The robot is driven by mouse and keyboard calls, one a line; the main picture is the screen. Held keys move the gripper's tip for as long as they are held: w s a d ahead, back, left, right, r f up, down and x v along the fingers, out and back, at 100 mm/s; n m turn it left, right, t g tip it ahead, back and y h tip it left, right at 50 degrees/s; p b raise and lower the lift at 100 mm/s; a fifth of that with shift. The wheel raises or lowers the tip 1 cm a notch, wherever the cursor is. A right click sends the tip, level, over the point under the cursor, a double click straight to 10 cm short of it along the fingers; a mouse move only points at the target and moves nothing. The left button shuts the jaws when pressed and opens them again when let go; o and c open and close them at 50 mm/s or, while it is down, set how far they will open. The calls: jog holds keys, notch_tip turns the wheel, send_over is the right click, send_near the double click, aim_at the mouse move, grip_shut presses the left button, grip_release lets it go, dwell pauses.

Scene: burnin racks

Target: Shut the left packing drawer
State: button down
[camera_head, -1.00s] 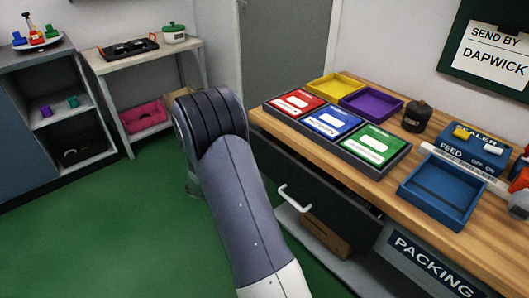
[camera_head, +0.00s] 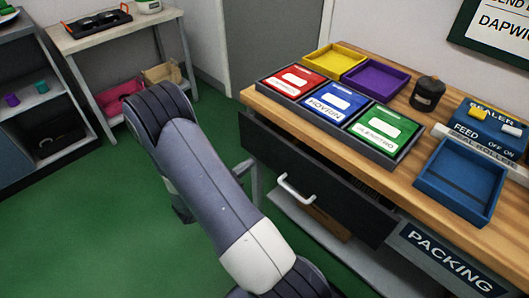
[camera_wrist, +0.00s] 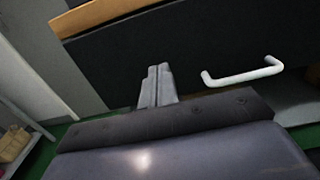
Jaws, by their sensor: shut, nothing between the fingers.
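The left packing drawer (camera_head: 310,180) is a dark drawer under the wooden bench top, with a white bar handle (camera_head: 297,190). It stands partly pulled out, and a strip of its inside shows behind the front panel. In the wrist view the dark drawer front (camera_wrist: 200,50) fills the upper middle, with the handle (camera_wrist: 243,76) at right. My gripper (camera_wrist: 158,72) is shut and empty, in front of the drawer face and left of the handle. I cannot tell whether the fingertips touch the panel. In the head view my arm mostly hides the gripper.
A "PACKING" sign (camera_head: 447,258) is right of the drawer. Green floor (camera_head: 75,225) is clear at left.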

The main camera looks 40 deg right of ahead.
aim_at(271, 147)
jog(key=d, duration=0.7)
jog(key=shift+w+d, duration=0.3)
jog(key=shift+d, duration=0.05)
jog(key=d, duration=0.3)
jog(key=shift+w+d+b, duration=0.1)
jog(key=shift+d+b, duration=0.1)
jog(key=shift+b, duration=0.15)
jog(key=shift+d, duration=0.35)
jog(key=shift+w+r, duration=0.1)
jog(key=shift+a, duration=0.25)
jog(key=s+a, duration=0.1)
jog(key=a, duration=1.2)
jog(key=shift+a, duration=0.4)
